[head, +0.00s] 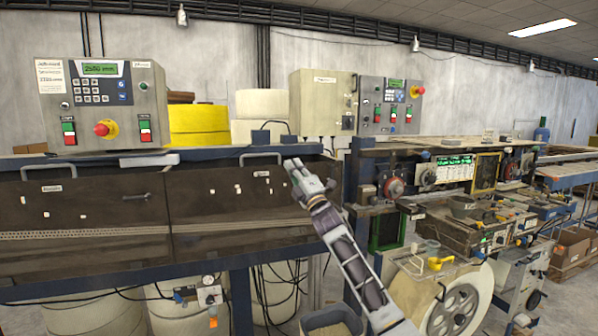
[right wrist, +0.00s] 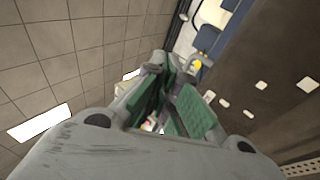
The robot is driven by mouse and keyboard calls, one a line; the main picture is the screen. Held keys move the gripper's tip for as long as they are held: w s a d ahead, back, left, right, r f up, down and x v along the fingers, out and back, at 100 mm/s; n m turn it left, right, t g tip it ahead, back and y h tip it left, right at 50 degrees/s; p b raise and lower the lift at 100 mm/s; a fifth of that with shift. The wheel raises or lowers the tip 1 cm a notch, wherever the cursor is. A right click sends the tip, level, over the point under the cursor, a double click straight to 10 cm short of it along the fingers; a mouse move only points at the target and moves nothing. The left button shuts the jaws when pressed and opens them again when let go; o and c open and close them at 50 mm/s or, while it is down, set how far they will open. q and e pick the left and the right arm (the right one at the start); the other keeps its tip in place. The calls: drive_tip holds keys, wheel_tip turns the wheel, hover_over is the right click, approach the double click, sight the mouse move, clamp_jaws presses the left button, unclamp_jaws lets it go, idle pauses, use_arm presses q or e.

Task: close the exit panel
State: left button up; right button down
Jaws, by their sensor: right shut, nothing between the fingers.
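Two dark brown panels form the front of the long machine at the left; I cannot read a label naming the exit panel. The right panel (head: 225,215) has a grey handle (head: 260,156) at its top edge and looks upright. The left panel (head: 85,210) also looks upright, with its own handle (head: 47,164). My right gripper (head: 292,164) is shut and empty, by the right panel's upper right corner, just right of its handle. In the right wrist view its green-padded fingers (right wrist: 165,105) show, with a brown panel (right wrist: 265,85) beside them. My left gripper is not in view.
A control box (head: 102,105) with a red button stands above the left panel. A second machine (head: 430,180) with dials stands close at the right. Yellow and white rolls (head: 198,122) stand behind. A yellow-handled part (head: 440,262) and a large reel (head: 458,312) are at lower right.

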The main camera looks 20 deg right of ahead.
drive_tip(key=shift+s+d+b, duration=0.15)
drive_tip(key=shift+s+d, duration=0.05)
drive_tip(key=shift+s, duration=0.6)
drive_tip(key=shift+s+d+b, duration=0.15)
drive_tip(key=shift+s, duration=0.6)
